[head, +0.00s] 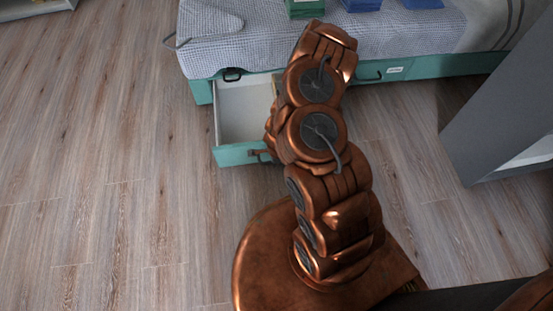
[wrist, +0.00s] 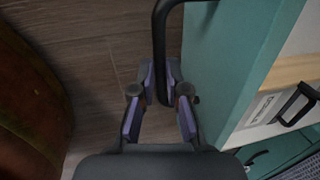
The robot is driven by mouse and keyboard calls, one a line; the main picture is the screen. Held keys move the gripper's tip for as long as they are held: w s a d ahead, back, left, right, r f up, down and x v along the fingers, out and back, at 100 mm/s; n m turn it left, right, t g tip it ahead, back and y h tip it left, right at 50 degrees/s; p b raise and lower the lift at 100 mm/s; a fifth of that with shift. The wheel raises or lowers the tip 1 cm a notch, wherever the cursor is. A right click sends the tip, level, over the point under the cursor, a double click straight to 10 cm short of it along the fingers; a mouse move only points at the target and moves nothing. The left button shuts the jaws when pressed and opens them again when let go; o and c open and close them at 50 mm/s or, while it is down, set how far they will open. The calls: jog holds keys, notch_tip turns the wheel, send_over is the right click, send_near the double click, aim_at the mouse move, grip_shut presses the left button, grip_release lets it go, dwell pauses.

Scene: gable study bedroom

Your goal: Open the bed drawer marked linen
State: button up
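The bed has a teal base (head: 445,66). One drawer is pulled well out at its left part, with a teal front (head: 236,155) and a pale, mostly empty-looking interior (head: 243,110). My arm covers its right part. In the wrist view, the drawer front (wrist: 215,55) stands beside my gripper (wrist: 161,78). The fingers lie close on both sides of its dark bar handle (wrist: 160,50) and appear shut on it. A closed section to the right has a dark handle and a white label (head: 394,70), too small to read. I see no readable marking on the open drawer.
A grey cabinet (head: 500,105) stands at the right. Green and blue items (head: 361,4) lie on the checked bedding (head: 400,32). Wooden floor (head: 100,150) is clear at the left.

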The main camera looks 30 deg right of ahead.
jog(key=o, duration=0.4)
jog(key=shift+f, duration=0.1)
jog(key=shift+o, duration=0.2)
notch_tip(320, 180, up, 12)
jog(key=s, duration=0.2)
jog(key=shift+a, duration=0.3)
jog(key=shift+s+f, duration=0.1)
dwell(0.6)
